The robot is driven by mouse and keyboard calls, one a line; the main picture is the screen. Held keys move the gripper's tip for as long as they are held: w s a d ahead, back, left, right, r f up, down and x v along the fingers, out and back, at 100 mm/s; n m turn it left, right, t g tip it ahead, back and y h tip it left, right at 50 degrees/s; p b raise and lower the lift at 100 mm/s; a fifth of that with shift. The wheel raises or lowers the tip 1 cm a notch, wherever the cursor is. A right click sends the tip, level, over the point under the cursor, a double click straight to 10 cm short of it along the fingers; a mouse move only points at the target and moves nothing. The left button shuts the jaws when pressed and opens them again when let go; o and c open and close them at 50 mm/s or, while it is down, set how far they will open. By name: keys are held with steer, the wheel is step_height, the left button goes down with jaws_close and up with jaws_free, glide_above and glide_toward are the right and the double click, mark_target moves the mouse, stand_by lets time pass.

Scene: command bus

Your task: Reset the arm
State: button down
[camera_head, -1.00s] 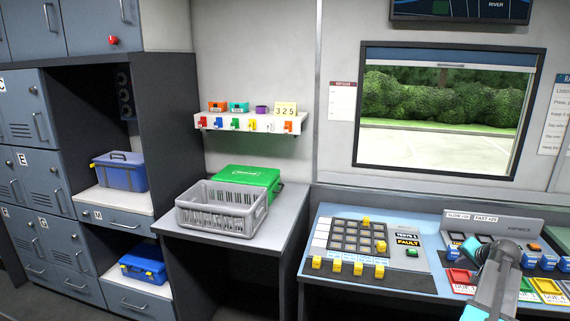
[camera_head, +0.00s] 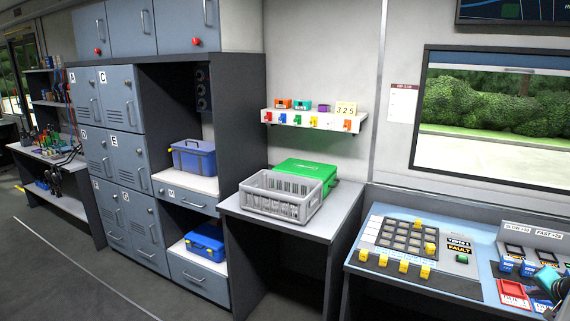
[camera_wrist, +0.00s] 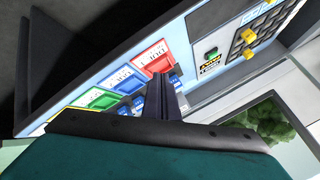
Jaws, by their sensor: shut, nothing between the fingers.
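My gripper (camera_wrist: 166,92) is shut and empty in the wrist view, its fingers together in front of the control desk (camera_wrist: 205,22). The desk shows tilted there, with red (camera_wrist: 153,56), green and yellow trays behind the fingers. I cannot tell how far the fingers are from the desk. In the head view, a teal and grey part of my arm (camera_head: 550,281) shows at the lower right edge, over the right end of the desk.
A grey basket (camera_head: 283,200) and green case (camera_head: 306,172) stand on a side counter. Blue boxes (camera_head: 193,158) sit in the cabinet shelves. Grey lockers (camera_head: 118,130) line the left. The floor (camera_head: 80,265) at the lower left is clear apart from a white line.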

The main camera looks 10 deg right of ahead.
steer(key=w+a+f+n+g+y, duration=0.15)
steer(key=w+a+f, duration=0.25)
steer(key=a+f, duration=0.45)
steer(key=w+a+f+n+y, duration=0.2)
steer(key=w+a+f, duration=0.2)
steer(key=a+f, duration=0.4)
steer(key=a+f+n+g+y, duration=0.1)
steer(key=a+f+n+g, duration=0.1)
steer(key=a+f, duration=0.75)
steer(key=a+f+n+g+y, duration=0.2)
steer(key=a+f, duration=0.3)
steer(key=a, duration=1)
steer(key=s+a+f+n+g, duration=0.2)
steer(key=s+a+f, duration=0.35)
steer(key=a, duration=0.35)
steer(key=s+a+f+n+g, duration=0.25)
steer(key=s+a+f, duration=0.3)
steer(key=a, duration=0.35)
steer(key=s+a+f+n+g+h, duration=0.1)
steer(key=s+a, duration=0.3)
steer(key=s, duration=0.4)
steer(key=s+a+f+n+g+h, duration=0.1)
steer(key=s+a, duration=0.3)
steer(key=s, duration=0.4)
steer(key=shift+s+a+f+n+g, duration=0.15)
steer(key=shift+s+f+n+g, duration=0.1)
steer(key=shift+f+n+g, duration=0.5)
steer(key=shift+w+f, duration=0.1)
steer(key=shift+f, duration=0.05)
